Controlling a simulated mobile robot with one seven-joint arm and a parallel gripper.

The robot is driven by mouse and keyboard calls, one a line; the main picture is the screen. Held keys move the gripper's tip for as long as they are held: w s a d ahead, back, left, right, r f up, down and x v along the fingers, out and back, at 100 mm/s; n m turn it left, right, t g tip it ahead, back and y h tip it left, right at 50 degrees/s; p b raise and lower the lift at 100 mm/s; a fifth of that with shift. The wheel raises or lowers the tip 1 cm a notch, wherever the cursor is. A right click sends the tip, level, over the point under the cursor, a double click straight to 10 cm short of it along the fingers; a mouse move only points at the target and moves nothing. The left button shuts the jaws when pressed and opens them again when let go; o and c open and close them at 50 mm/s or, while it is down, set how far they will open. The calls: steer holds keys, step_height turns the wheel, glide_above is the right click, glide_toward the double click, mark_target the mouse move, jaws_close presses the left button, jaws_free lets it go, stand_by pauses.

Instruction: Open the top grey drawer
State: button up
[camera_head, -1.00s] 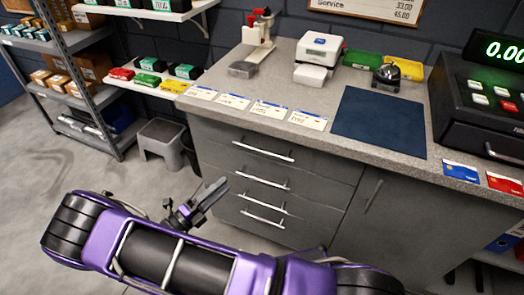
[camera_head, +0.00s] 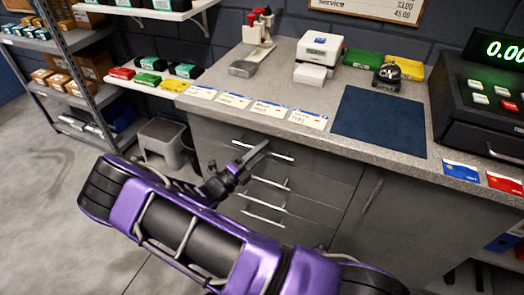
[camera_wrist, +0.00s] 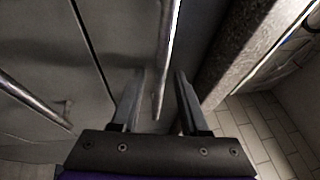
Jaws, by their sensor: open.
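The top grey drawer (camera_head: 322,168) is shut, just under the counter's edge. Its metal bar handle (camera_head: 285,157) is partly hidden behind my fingers in the head view. My gripper (camera_head: 256,153) is open in front of the handle's left part. In the wrist view, the same handle (camera_wrist: 165,55) runs lengthwise, and its near end shows between the two open fingers of my gripper (camera_wrist: 160,75). I cannot tell whether the fingertips reach past the bar. No contact is visible.
Lower drawers with similar handles (camera_head: 270,184) are shut below; one handle (camera_wrist: 35,100) shows left in the wrist view. The countertop (camera_head: 390,160) overhangs close above. A grey step stool (camera_head: 163,143) stands left of the cabinet. A cupboard door (camera_head: 385,215) is to the right.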

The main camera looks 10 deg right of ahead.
steer(key=shift+d, duration=0.1)
jaws_close()
stand_by(1.4)
